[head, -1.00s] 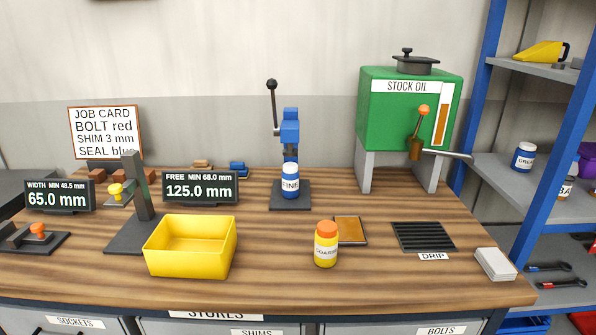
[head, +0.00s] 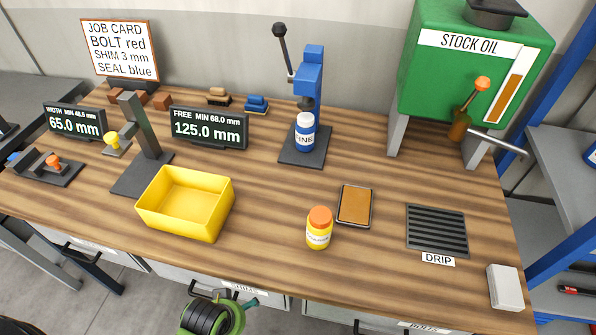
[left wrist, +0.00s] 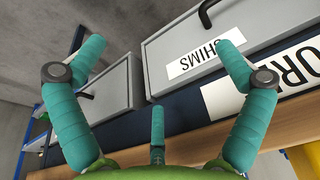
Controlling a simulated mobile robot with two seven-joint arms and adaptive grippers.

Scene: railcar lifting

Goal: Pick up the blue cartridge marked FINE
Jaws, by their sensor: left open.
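The blue cartridge marked FINE (head: 304,143), with a white cap and white label, stands upright on the dark base of the blue lever press (head: 312,75) at the back of the bench. My left gripper (head: 240,303) is low at the bottom of the head view, in front of the bench by the drawers, well away from the cartridge. In the left wrist view its teal fingers (left wrist: 160,62) are spread apart with nothing between them, facing the SHIMS drawer (left wrist: 195,50). The cartridge does not show in the wrist view. My right gripper is not in view.
A yellow bottle with an orange cap (head: 319,232), a yellow bin (head: 150,212) and a brown pad (head: 355,205) stand on the front of the bench (head: 270,215). The green stock oil tank (head: 450,75) and drip grate (head: 437,248) are at right. Readout displays (head: 209,128) are at left.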

